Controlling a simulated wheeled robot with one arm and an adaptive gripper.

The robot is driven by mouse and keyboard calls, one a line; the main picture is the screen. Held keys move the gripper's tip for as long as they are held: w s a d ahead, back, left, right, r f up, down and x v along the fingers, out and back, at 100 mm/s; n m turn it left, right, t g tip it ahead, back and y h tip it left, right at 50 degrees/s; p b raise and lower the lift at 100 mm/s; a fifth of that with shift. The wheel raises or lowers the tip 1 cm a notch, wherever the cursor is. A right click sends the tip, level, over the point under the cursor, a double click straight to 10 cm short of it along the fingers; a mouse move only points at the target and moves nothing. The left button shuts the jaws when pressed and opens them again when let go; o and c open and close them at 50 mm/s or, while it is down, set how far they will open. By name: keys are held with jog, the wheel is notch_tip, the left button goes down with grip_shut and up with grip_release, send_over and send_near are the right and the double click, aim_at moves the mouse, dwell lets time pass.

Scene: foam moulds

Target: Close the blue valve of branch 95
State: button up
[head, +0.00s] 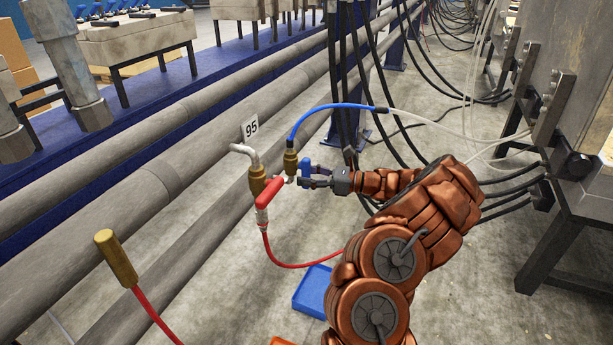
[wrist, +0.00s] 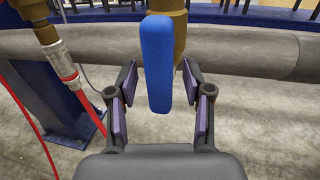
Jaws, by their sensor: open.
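A white plate marked 95 (head: 250,127) stands on the pipe above the branch. The blue valve handle (head: 305,166) sits below a brass fitting (head: 290,162) with a blue hose. In the wrist view the blue handle (wrist: 158,64) hangs upright, its lower end between my finger pads. My gripper (head: 312,180) is open around the handle, with a gap visible on both sides (wrist: 160,105). The red valve handle (head: 270,191) of the same branch is just left of it, on a brass fitting (head: 257,180).
Large grey pipes (head: 165,175) run diagonally behind the valves. A red hose (head: 290,263) loops below, and black hoses (head: 345,80) hang behind my gripper. A loose brass connector (head: 116,258) is at left. A blue bin (head: 311,290) is on the floor.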

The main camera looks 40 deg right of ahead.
jog(key=shift+w+a, duration=0.2)
jog(key=shift+c, duration=0.3)
grip_shut()
jog(key=shift+d, duration=0.1)
